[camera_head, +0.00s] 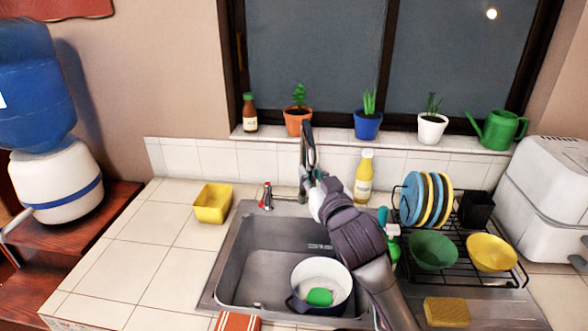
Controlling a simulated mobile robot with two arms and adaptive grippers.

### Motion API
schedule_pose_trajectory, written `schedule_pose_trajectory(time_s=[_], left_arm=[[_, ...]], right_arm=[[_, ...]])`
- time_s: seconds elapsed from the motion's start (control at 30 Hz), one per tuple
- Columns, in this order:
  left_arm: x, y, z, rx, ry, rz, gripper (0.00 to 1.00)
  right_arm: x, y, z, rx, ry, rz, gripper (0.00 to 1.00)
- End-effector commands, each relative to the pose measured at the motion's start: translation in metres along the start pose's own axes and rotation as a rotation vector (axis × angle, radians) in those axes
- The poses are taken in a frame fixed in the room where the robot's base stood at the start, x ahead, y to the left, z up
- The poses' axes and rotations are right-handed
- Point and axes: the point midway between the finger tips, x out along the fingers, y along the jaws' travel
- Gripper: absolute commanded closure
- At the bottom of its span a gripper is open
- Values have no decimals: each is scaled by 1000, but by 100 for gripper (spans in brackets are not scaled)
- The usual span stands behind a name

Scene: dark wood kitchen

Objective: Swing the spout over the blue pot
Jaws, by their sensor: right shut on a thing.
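The metal spout (304,152) stands up behind the sink, in front of the window sill. My right gripper (309,170) is shut on it. The gripper and dark wrist partly hide the spout, so its exact direction is hard to tell. The blue pot (318,270), white inside, sits in the right part of the sink basin with a green item in it. The pot is below and nearer than the gripper. My left gripper is not in view.
A small red-topped tap handle (267,196) is left of the spout. A yellow bottle (364,178) stands close on the right, with a dish rack (456,262) beyond my right arm. A yellow container (213,203) sits on the left counter. The sink's left half (258,262) is clear.

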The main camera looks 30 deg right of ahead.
Motion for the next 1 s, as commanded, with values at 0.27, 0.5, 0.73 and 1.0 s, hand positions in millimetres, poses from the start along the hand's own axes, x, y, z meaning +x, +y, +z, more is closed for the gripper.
schedule_pose_trajectory(time_s=[0.27,0.5,0.73,1.0], left_arm=[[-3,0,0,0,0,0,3],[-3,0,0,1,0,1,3],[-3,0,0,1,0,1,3],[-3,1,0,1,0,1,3]], right_arm=[[-2,12,0,2,-1,4,100],[-2,12,0,2,-1,4,100],[-2,12,0,2,-1,3,61],[-2,12,0,2,-1,2,52]])
